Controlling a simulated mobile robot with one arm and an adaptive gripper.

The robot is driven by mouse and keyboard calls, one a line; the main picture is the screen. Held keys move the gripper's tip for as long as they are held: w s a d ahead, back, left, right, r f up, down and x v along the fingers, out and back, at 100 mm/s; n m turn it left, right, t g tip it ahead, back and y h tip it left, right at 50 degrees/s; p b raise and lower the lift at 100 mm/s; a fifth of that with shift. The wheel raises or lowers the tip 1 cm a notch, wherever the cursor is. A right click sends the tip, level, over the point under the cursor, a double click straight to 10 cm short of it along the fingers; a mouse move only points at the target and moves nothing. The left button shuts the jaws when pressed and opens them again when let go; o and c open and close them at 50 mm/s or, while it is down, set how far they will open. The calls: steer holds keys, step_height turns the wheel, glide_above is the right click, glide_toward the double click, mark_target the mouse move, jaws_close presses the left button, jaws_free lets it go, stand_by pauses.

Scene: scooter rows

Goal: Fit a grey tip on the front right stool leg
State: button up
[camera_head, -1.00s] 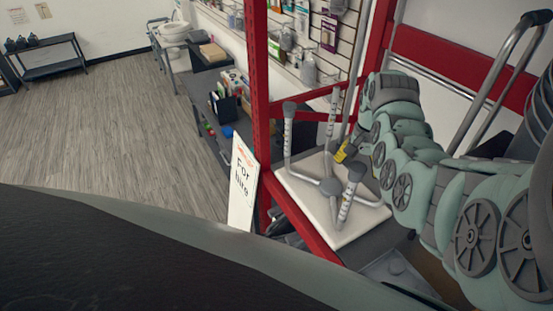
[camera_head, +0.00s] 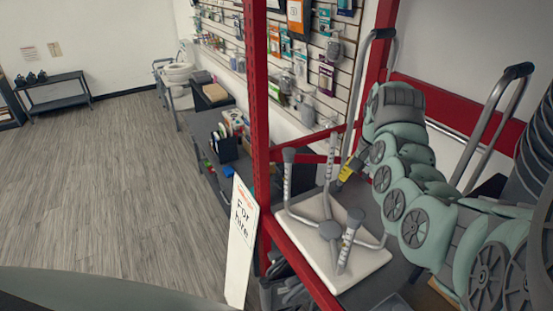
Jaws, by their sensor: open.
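The stool lies upside down, its pale seat (camera_head: 366,264) flat on a shelf and its grey legs pointing up. The left leg (camera_head: 288,180) and the nearest leg (camera_head: 347,243) end in grey tips (camera_head: 288,155) (camera_head: 355,216). A rear leg (camera_head: 331,158) looks bare at its top. The remaining leg is largely hidden behind my arm. My gripper (camera_head: 343,178), with a yellow part, points down and left among the legs, close to the rear leg. It is open. I cannot tell whether it touches a leg, and no loose tip is visible at it.
A red post (camera_head: 256,110) and rails frame the shelf. A white "For hire" sign (camera_head: 242,235) stands at its left. Hanging packets (camera_head: 325,78) cover the slatted wall behind. A metal-handled frame (camera_head: 500,110) stands at right. Open floor (camera_head: 110,190) lies to the left.

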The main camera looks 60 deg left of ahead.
steer(key=shift+d+r+p, duration=0.1)
steer(key=shift+r+p, duration=0.4)
steer(key=shift+r, duration=1.45)
